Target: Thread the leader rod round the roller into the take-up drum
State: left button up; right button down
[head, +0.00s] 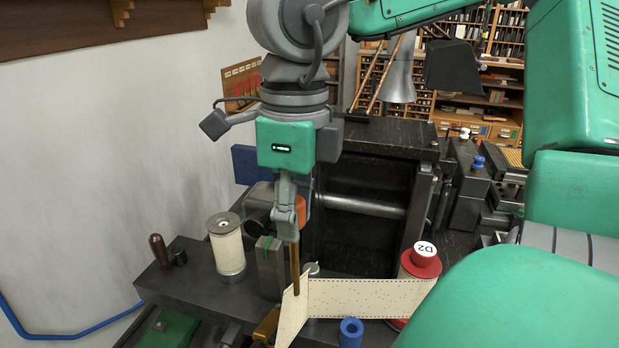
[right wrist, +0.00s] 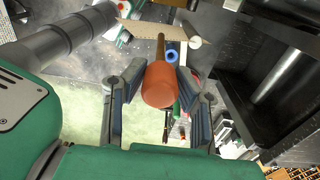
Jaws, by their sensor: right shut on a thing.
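My right gripper (head: 290,225) is shut on the orange handle (head: 301,208) of the leader rod. The brown rod (head: 295,268) points down to the left end of a cream perforated paper strip (head: 365,298). The strip runs from the red-topped spool marked D2 (head: 421,262), and its end bends toward the front at the rod. In the right wrist view, the leader rod's handle (right wrist: 159,84) lies between the fingers. A cream drum (head: 228,248), possibly the take-up drum, stands upright to the left, apart from the rod. I cannot tell which part is the roller. My left gripper is out of view.
A grey block (head: 269,267) stands between the cream drum and the rod. A blue ring-topped post (head: 350,332) is in front of the strip. A dark knob (head: 158,250) is at the bench's left end. The black machine frame (head: 375,140) rises behind.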

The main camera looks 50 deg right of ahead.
jog(key=w+d+b, duration=0.2)
jog(key=w, duration=0.9)
jog(key=w+d+b, duration=0.2)
jog(key=w, duration=1)
jog(key=shift+w+d+f, duration=0.15)
jog(key=shift+d+f, duration=0.1)
jog(key=shift+d, duration=0.15)
dwell(0.5)
jog(key=shift+f+p, duration=0.15)
jog(key=shift+p, duration=0.3)
jog(key=shift+f, duration=0.2)
